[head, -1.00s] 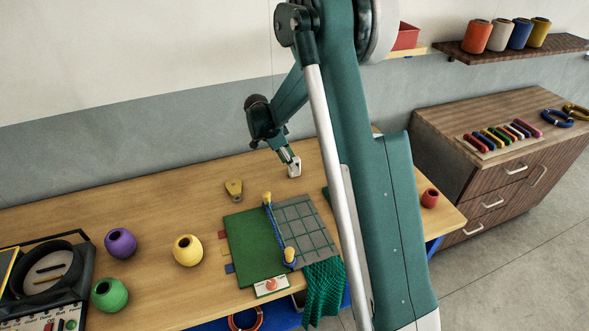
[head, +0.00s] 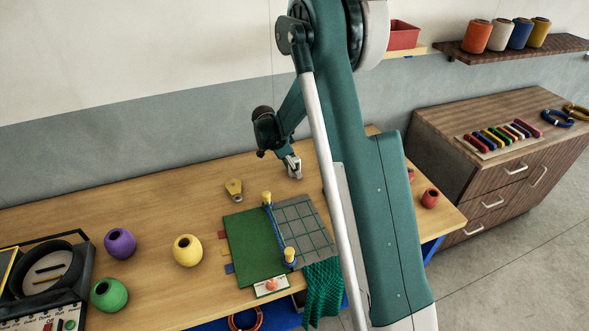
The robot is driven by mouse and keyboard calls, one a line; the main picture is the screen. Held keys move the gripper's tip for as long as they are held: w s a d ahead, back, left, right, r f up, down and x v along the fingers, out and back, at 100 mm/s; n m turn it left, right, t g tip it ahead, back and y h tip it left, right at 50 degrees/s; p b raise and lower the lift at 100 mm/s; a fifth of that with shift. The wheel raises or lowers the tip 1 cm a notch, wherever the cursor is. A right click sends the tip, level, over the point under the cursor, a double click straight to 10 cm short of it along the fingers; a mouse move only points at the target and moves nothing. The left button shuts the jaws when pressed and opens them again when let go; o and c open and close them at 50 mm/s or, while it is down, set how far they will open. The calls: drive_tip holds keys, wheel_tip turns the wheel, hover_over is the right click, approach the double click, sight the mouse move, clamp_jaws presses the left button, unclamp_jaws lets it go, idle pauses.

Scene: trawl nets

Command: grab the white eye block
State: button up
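The white eye block (head: 297,173) is small and pale and stands on the wooden table toward the back, just right of the table's middle. My gripper (head: 293,168) is down at the block, with its fingers overlapping it in the head view. The fingers and the block are too small here to tell whether the gripper is open or shut on it. Part of the block is hidden by the fingers. A similar yellow block (head: 234,189) lies on the table to the left, apart from my gripper.
A green board (head: 248,247) and a grid net panel (head: 304,226) with yellow-topped posts lie in front. Purple (head: 120,243), yellow (head: 188,250) and green (head: 109,294) floats stand left. A red float (head: 430,198) stands right. The table's back left is clear.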

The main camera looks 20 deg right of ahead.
sight(299, 158)
drive_tip(key=c, duration=1.1)
drive_tip(key=shift+o, duration=0.2)
drive_tip(key=shift+r, duration=0.1)
drive_tip(key=shift+r+p, duration=0.3)
drive_tip(key=shift+r, duration=4.65)
